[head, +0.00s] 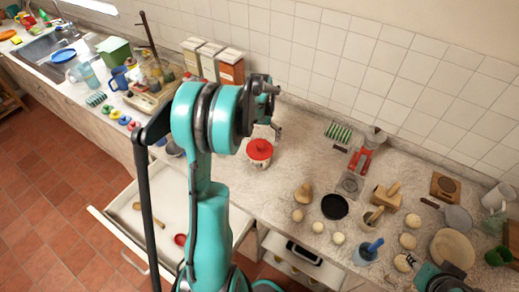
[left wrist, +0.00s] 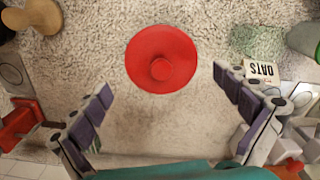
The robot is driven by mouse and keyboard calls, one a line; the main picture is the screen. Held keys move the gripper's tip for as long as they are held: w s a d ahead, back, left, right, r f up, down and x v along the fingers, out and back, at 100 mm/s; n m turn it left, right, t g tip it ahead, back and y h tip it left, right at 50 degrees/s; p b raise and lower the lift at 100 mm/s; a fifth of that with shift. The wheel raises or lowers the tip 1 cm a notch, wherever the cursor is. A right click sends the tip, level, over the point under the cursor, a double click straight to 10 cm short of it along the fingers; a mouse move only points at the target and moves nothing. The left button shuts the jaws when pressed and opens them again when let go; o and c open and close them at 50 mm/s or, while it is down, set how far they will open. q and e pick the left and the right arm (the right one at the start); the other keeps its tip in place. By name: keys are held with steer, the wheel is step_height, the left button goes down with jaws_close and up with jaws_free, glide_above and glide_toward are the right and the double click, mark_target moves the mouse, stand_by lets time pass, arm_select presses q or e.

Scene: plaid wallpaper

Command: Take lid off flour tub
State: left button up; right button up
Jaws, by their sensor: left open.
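A tub with a red lid (head: 260,150) stands on the counter near its middle; its pale body shows a little below the lid in the head view. In the left wrist view I see the round red lid (left wrist: 160,50) from above, with a small knob at its centre. The lid sits on the tub, and no label on the tub can be read. My left gripper (head: 274,112) is open and empty above the tub, its fingers spread wide to either side of the lid in the left wrist view. Part of my right arm shows at the bottom right; its fingers are unclear.
An open drawer (head: 128,207) juts out below the counter at the left. Tall boxes (head: 231,68) stand against the tiled wall. A red-handled device (head: 361,160) stands behind right.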

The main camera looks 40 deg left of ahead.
mark_target(260, 145)
arm_select(q)
steer(key=f, duration=0.4)
steer(key=shift+w+a+f, duration=0.15)
steer(key=shift+w+f, duration=0.05)
steer(key=shift+w, duration=0.05)
steer(key=shift+s+r, duration=0.1)
steer(key=shift+s, duration=0.05)
steer(key=c, duration=1.2)
